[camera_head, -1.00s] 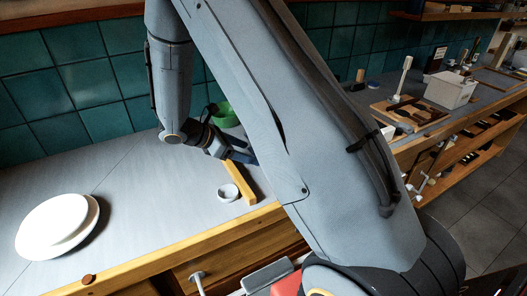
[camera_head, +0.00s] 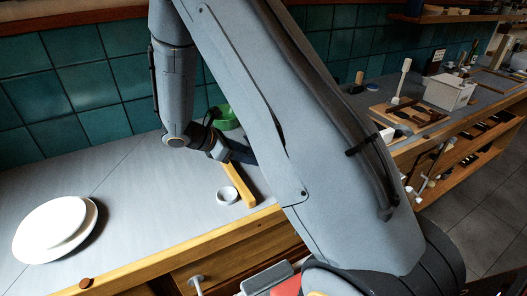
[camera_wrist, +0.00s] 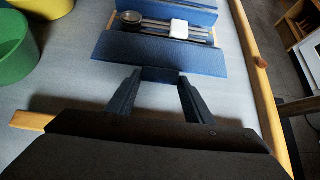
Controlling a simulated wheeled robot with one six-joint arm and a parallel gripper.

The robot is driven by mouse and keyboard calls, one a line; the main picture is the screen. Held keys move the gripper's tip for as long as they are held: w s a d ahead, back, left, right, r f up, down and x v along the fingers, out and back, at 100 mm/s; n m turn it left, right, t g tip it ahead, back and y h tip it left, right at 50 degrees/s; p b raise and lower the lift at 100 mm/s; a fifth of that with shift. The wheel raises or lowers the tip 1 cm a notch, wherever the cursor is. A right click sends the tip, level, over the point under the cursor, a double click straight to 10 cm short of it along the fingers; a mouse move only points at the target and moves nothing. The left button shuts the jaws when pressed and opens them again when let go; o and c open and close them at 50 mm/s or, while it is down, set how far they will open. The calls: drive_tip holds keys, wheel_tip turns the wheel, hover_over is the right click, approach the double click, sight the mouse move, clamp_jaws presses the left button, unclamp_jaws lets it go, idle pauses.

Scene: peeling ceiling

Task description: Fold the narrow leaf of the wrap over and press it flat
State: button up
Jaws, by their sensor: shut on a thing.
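The blue wrap shows in the wrist view, with its flat near panel (camera_wrist: 160,52) toward me and its far panel (camera_wrist: 190,12) beyond. Between them lie several metal utensils (camera_wrist: 165,25), one with a round dark end, and a small white block (camera_wrist: 180,28). A narrow blue strip (camera_wrist: 160,74) stands out from the near panel's edge. My gripper (camera_wrist: 160,80) is shut on this strip, one finger at each side. In the head view my wrist (camera_head: 217,145) is low over the counter, and my arm hides most of the wrap.
A green bowl (camera_wrist: 12,50) and a yellow container (camera_wrist: 40,4) stand left of the wrap. A wooden bar (camera_head: 238,187) and a small white cup (camera_head: 227,195) are near the front edge. White plates (camera_head: 50,228) lie at left, with bare counter between.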

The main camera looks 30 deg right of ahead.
drive_tip(key=shift+s+d+r+y+p, duration=0.15)
drive_tip(key=shift+r+y+p, duration=0.35)
drive_tip(key=shift+p, duration=0.5)
drive_tip(key=r+y+p, duration=0.1)
drive_tip(key=p, duration=0.1)
drive_tip(key=r+y+p, duration=0.1)
drive_tip(key=p, duration=0.1)
drive_tip(key=shift+d, duration=0.25)
drive_tip(key=shift+d+r+y+p, duration=0.35)
drive_tip(key=shift+r+y, duration=0.15)
drive_tip(key=shift+y, duration=0.3)
drive_tip(key=shift+d+r+y, duration=0.35)
drive_tip(key=shift+r+y, duration=0.3)
drive_tip(key=shift+y, duration=0.45)
drive_tip(key=o, duration=0.3)
